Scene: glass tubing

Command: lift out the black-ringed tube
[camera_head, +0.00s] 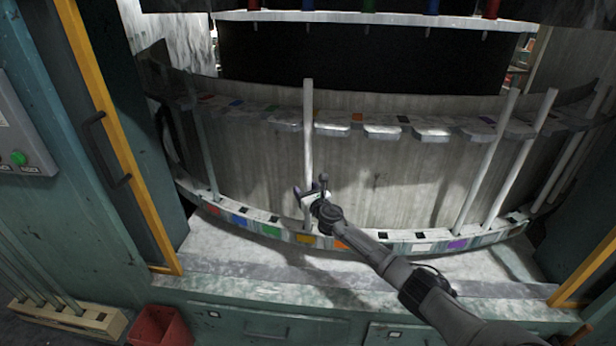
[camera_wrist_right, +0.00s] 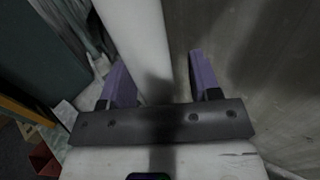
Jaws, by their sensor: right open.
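A pale upright tube (camera_head: 308,130) stands in the curved rack at the middle of the head view, its foot by a yellow square. My right gripper (camera_head: 309,190) is at its lower part, with its fingers open. In the right wrist view the tube (camera_wrist_right: 140,38) runs down between the two purple fingers of the gripper (camera_wrist_right: 157,65), nearer the left finger, and they do not grip it. I cannot make out a black ring on this tube or on the others. My left gripper is not in view.
More pale tubes lean or stand at the right (camera_head: 487,160) and one at the left (camera_head: 200,150). The rack has a notched upper rail (camera_head: 385,130) and a lower rail with coloured squares (camera_head: 395,238). A red bin (camera_head: 160,325) stands at the lower left.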

